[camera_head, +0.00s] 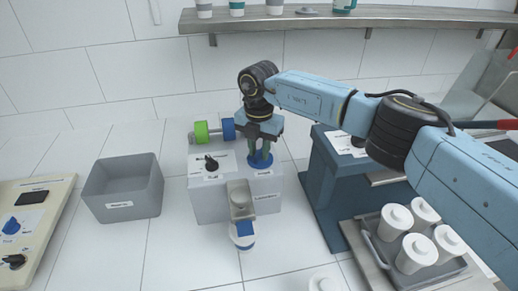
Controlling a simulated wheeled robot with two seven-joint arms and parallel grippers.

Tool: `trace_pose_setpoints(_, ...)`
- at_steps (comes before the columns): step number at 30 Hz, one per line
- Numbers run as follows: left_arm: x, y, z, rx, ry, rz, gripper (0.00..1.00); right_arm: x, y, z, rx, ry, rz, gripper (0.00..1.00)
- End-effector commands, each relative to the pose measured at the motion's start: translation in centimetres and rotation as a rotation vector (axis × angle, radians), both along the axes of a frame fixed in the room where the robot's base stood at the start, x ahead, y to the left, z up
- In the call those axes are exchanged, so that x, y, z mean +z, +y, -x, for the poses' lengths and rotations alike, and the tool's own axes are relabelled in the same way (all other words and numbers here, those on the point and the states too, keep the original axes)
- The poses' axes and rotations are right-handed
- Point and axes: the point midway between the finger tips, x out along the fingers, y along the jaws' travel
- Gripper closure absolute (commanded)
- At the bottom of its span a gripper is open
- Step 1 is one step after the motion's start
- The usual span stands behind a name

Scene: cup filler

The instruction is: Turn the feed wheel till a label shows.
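The labeller (230,206) is a light grey box on the white tiled counter, with a small grey chute at its front. The blue feed wheel (260,162) is on its right top, partly hidden by my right gripper (260,152). That gripper points down, with its greenish fingers at the wheel; whether they are closed on it is too small to tell. A white and blue cup-like piece (242,236) is below the chute. I cannot make out a label sticking out there. My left gripper is not in view.
A green and blue roller (208,131) lies behind the labeller. A grey bin (123,188) stands to the left, beside a beige panel with knobs (22,232). A dark blue stand (322,195) and a tray of white lidded cups (372,252) are to the right. A shelf (400,14) runs above.

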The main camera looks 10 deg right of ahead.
Motion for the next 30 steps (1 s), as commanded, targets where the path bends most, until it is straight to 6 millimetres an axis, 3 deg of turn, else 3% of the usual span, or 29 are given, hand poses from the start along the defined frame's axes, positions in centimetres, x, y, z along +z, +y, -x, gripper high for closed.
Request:
trace_pose_setpoints(10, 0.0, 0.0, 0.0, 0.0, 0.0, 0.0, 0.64, -0.1, 0.0, 0.1, 0.001, 0.003, 0.0, 0.66)
trace_pose_setpoints(14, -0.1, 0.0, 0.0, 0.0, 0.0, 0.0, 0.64, 0.8, 0.0, 0.0, 0.001, 0.001, 0.0, 0.66)
trace_pose_setpoints(30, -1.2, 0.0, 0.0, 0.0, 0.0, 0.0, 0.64, 11.6, 0.0, 0.0, 0.0, 0.001, 0.001, 0.66)
